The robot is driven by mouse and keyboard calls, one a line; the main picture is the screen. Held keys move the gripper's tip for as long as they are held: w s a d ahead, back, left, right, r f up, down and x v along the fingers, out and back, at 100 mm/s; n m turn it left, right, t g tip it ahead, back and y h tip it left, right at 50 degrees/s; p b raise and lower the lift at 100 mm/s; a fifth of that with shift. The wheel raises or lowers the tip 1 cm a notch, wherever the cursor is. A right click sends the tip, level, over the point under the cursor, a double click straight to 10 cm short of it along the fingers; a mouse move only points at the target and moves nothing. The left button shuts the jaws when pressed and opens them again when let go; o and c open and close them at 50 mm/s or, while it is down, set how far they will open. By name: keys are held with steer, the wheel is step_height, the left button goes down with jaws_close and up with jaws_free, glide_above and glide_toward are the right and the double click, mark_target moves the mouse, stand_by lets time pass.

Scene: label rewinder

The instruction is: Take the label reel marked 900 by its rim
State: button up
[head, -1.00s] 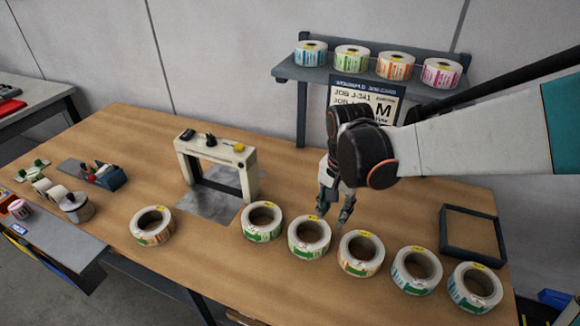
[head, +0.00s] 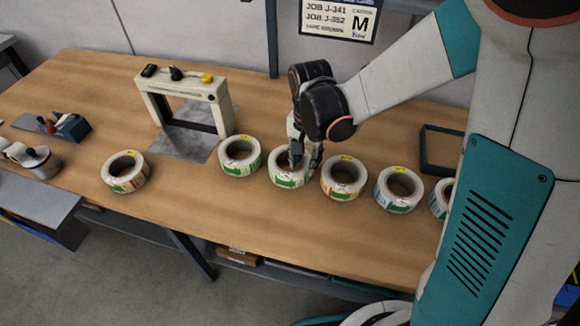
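Several white label reels with green, orange or blue printed labels lie flat on the wooden table. The numbers on them are too small to read, so I cannot tell which is marked 900. My gripper (head: 306,162) is down at a green-labelled reel (head: 286,181), at its right rim. One finger appears to be over the reel's core and the other outside the rim. Whether they press on the rim is not clear. Close by are another green reel (head: 239,170) on the left and an orange-and-green reel (head: 343,194) on the right.
A blue-labelled reel (head: 398,206) and a partly hidden reel (head: 438,203) lie further right. An orange-labelled reel (head: 124,187) lies alone at left. A white frame-shaped device (head: 157,105) stands behind the row. A dark tray (head: 425,161) is partly behind my arm.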

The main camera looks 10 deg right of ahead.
mark_target(305, 167)
step_height(305, 167, down, 4)
steer(key=shift+s+f+b, duration=0.15)
steer(key=shift+b, duration=0.75)
jaws_close()
